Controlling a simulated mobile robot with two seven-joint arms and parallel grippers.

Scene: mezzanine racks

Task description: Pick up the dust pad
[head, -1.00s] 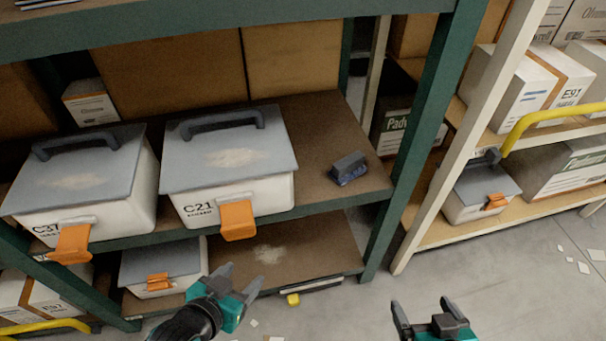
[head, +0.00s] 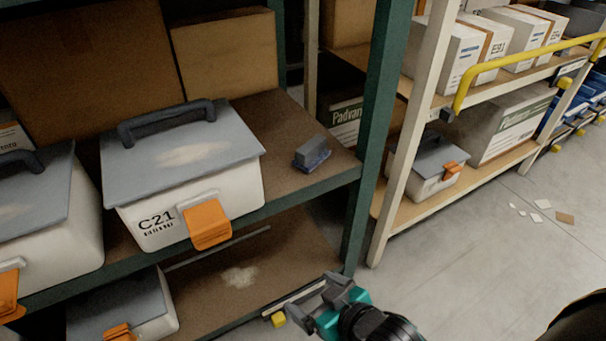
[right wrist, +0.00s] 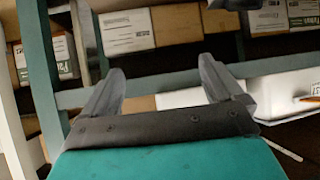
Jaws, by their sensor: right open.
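The dust pad (head: 312,153) is a small dark grey block with a blue underside. It lies on the brown upper shelf board (head: 275,120), right of the lidded bin C21, near the green post. My right gripper (head: 310,303) is in the lower middle of the head view, in front of the rack and lower in the picture than the pad, apart from it. Its two dark fingers are spread with nothing between them, as the right wrist view (right wrist: 165,88) also shows. I cannot make out the pad in the right wrist view. My left gripper is out of view.
The grey-lidded bin C21 (head: 190,165) with an orange latch stands left of the pad. The green post (head: 372,130) rises to its right. A pale rack (head: 408,140) with boxes and a yellow rail (head: 520,62) stands farther right. Paper scraps (head: 541,204) lie on open floor.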

